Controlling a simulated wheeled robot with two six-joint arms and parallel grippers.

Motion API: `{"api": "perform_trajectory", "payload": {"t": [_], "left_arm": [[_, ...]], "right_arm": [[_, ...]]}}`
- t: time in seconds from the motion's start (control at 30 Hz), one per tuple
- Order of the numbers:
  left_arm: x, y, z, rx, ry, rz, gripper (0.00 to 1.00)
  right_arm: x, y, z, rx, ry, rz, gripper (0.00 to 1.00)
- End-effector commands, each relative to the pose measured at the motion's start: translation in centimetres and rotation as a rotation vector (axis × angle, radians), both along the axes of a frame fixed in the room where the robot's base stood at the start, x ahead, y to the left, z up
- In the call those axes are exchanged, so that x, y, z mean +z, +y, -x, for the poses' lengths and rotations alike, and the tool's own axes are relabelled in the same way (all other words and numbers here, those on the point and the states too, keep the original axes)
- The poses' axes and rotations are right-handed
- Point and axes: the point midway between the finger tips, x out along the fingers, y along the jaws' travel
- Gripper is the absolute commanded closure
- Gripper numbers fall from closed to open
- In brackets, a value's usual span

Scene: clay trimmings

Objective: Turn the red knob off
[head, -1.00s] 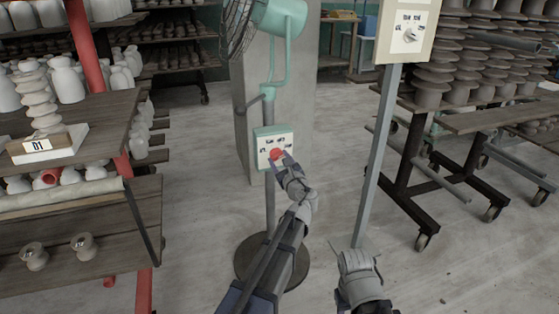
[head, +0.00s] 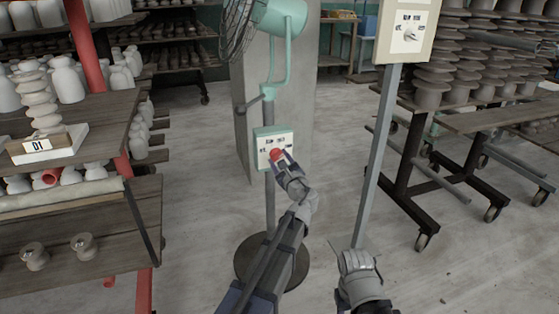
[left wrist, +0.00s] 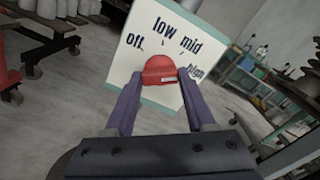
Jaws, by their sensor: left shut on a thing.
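The red knob (head: 276,155) sits on a small white and green control panel (head: 263,142) on the fan's pole. In the left wrist view the red knob (left wrist: 158,69) stands before the panel (left wrist: 150,30), whose labels read off, low, mid and high. A white mark shows on the knob's lower right; I cannot tell which label the knob is set to. My left gripper (head: 282,159) is shut on the knob; in the wrist view its two fingers (left wrist: 161,80) lie either side of it.
A teal fan (head: 275,18) stands above the panel on a round dark base (head: 250,262). A cream switch box (head: 406,30) on a grey post (head: 377,160) stands to the right. Shelves of pottery (head: 70,225) are left, wheeled racks (head: 410,180) right.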

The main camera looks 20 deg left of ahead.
Motion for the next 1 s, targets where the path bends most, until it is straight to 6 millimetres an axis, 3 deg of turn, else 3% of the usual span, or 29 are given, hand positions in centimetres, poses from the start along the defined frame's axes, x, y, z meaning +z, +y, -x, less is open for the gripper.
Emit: {"api": "perform_trajectory", "payload": {"t": [1.0], "left_arm": [[-0.01,-0.01,0.08,0.001,-0.539,0.799,1.0]], "right_arm": [[0.01,0.0,0.0,0.0,0.0,0.0,0.5]]}}
